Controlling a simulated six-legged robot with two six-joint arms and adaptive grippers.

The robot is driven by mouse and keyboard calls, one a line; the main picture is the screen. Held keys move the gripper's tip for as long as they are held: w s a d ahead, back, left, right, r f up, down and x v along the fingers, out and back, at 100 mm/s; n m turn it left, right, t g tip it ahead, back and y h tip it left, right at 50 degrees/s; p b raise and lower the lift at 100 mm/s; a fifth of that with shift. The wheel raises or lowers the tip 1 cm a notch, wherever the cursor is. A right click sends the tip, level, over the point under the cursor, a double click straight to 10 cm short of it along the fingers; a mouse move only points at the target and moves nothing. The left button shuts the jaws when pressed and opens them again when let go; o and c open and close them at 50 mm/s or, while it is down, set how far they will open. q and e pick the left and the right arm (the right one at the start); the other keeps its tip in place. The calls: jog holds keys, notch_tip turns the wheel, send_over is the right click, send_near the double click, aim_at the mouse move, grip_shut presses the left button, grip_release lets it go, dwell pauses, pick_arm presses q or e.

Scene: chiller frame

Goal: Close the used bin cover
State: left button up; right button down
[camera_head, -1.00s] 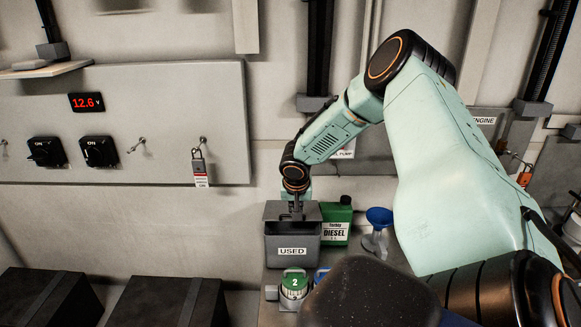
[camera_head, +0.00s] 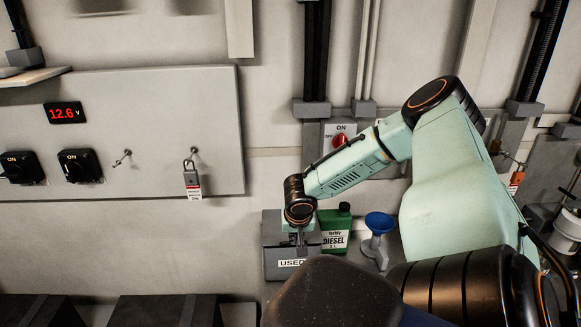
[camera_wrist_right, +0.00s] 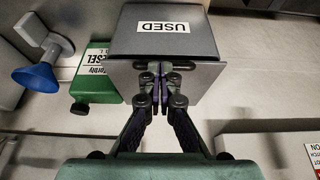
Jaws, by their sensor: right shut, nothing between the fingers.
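The used bin (camera_head: 280,264) is a dark grey box with a white USED label, below the wall in the head view. It also shows at the top of the wrist view (camera_wrist_right: 165,45). Its cover (camera_wrist_right: 205,78) seems to be the lighter grey plate at the bin's edge, under my fingertips. I cannot tell if it lies fully flat. My right gripper (camera_head: 301,250) points down at the top of the bin. In the wrist view its fingers (camera_wrist_right: 160,75) are together, empty, and at or against the plate. My left gripper is out of view.
A green diesel can (camera_head: 335,230) stands close beside the bin, with a blue funnel (camera_head: 379,224) beyond it. Dark boxes (camera_head: 165,312) are at lower left.

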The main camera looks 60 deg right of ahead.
jog(key=shift+s+a+f, duration=0.1)
jog(key=shift+s+f, duration=0.1)
jog(key=shift+f, duration=0.05)
dwell(0.4)
jog(key=shift+s, duration=0.1)
jog(key=shift+s+r, duration=0.1)
jog(key=shift+r, duration=0.1)
